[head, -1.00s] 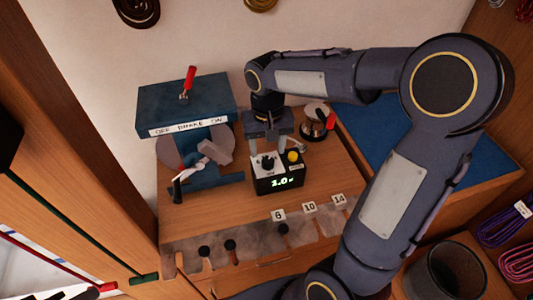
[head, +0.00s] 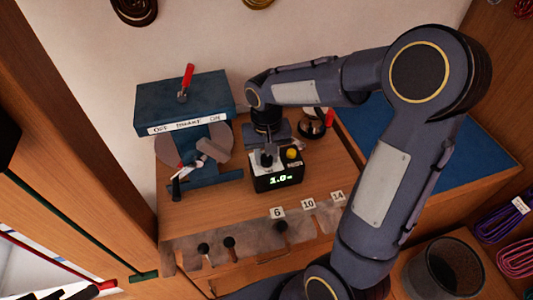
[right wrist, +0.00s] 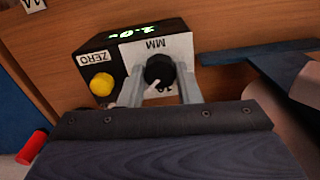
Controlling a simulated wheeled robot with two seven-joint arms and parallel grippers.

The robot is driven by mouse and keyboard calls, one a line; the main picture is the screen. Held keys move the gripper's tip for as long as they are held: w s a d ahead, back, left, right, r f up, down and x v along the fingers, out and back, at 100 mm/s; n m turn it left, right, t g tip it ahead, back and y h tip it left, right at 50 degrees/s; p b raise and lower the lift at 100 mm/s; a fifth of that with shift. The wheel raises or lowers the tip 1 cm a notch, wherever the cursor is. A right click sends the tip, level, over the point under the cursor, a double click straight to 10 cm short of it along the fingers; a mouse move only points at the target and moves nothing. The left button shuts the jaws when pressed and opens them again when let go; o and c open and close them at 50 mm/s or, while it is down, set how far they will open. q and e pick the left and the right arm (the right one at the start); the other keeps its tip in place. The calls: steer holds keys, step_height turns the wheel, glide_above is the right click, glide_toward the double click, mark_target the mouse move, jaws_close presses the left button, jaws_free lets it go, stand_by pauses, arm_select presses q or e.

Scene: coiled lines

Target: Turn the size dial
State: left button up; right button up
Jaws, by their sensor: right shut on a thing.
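The size dial is a black round knob (right wrist: 158,70) with a white pointer, on a white plate marked MM in the right wrist view. A yellow ZERO button (right wrist: 102,84) is beside the dial. My right gripper (head: 267,160) is over the box, pointing down; in the right wrist view its two fingers (right wrist: 160,82) are on opposite sides of the dial, shut on it. The fingers hide part of the plate's markings. My left gripper is not in view.
A blue device (head: 185,103) with a red lever and a brake label stands left of the box. A round object with a red handle (head: 313,124) is to the right. Number tags (head: 308,204) line the bench front. A blue mat (head: 400,130) lies at right.

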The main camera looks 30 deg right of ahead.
steer(key=shift+n, duration=0.4)
steer(key=n, duration=0.4)
steer(key=shift+n, duration=0.3)
steer(key=n, duration=0.4)
steer(key=shift+n+p, duration=0.3)
steer(key=n+p, duration=0.1)
steer(key=n, duration=0.4)
steer(key=shift+r, duration=0.1)
steer(key=shift+w+n+p, duration=0.1)
steer(key=shift+n+p, duration=0.35)
steer(key=shift+n, duration=2.05)
steer(key=o, duration=1)
